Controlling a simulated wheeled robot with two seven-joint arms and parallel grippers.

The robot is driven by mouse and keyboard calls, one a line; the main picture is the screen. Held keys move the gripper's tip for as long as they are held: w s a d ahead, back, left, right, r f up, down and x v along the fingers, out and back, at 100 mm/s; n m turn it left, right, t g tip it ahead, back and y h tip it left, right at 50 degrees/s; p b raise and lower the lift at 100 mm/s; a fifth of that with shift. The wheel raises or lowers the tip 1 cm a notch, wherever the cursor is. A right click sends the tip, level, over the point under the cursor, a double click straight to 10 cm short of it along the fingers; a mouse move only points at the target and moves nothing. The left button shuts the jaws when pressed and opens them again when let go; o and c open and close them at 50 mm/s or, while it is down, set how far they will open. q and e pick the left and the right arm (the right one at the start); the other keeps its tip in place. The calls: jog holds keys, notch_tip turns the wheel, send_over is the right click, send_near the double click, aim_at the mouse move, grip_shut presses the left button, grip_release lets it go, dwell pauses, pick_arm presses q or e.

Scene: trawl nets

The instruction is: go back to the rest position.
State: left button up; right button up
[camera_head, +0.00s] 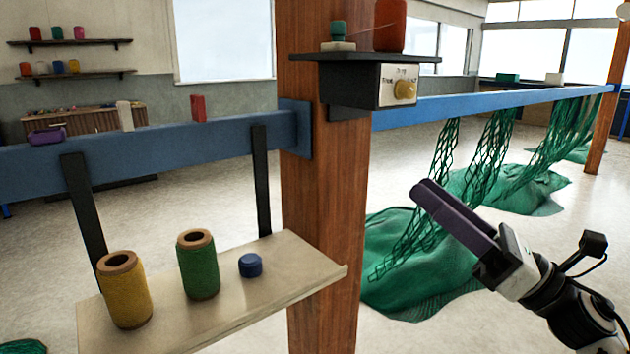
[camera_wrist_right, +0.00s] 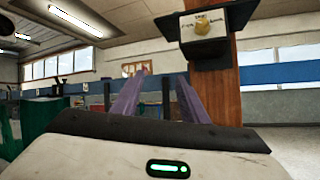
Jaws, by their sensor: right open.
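My right gripper (camera_head: 432,200) comes in from the lower right in the head view, in front of the hanging green nets. Its two purple fingers point up and to the left, toward the wooden post, and hold nothing. In the right wrist view the fingers (camera_wrist_right: 157,100) stand apart with a clear gap between them, and the gripper is open. The wooden post (camera_head: 325,200) is left of the gripper and apart from it. My left gripper is in neither view.
A low shelf (camera_head: 245,308) holds a yellow spool (camera_head: 127,292), a green spool (camera_head: 199,268) and a blue puck (camera_head: 250,265). A black box with a yellow knob (camera_head: 405,89) juts from the post. Green nets (camera_head: 495,150) hang from the blue beam (camera_head: 500,99). Open floor lies beyond.

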jog(key=s+d+f+m+t+h+p, duration=0.15)
jog(key=f+m+h, duration=0.55)
jog(key=f+m, duration=0.8)
jog(key=s+d+f+m+t+h, duration=0.15)
jog(key=f+m+h, duration=0.65)
jog(key=f+m, duration=0.8)
jog(key=s+a+f+m+g+h, duration=0.1)
jog(key=s+f+m+g, duration=0.3)
jog(key=s+f, duration=0.5)
jog(key=s+a+f+m+g+p, duration=0.1)
jog(key=s+a+f+m+g, duration=0.2)
jog(key=s+f+m, duration=0.4)
jog(key=s+f+g, duration=0.1)
jog(key=s+f, duration=0.2)
jog(key=s, duration=0.2)
jog(key=shift+s+f+m+h, duration=0.15)
jog(key=shift+s+m+h, duration=0.15)
jog(key=shift+s+h, duration=0.1)
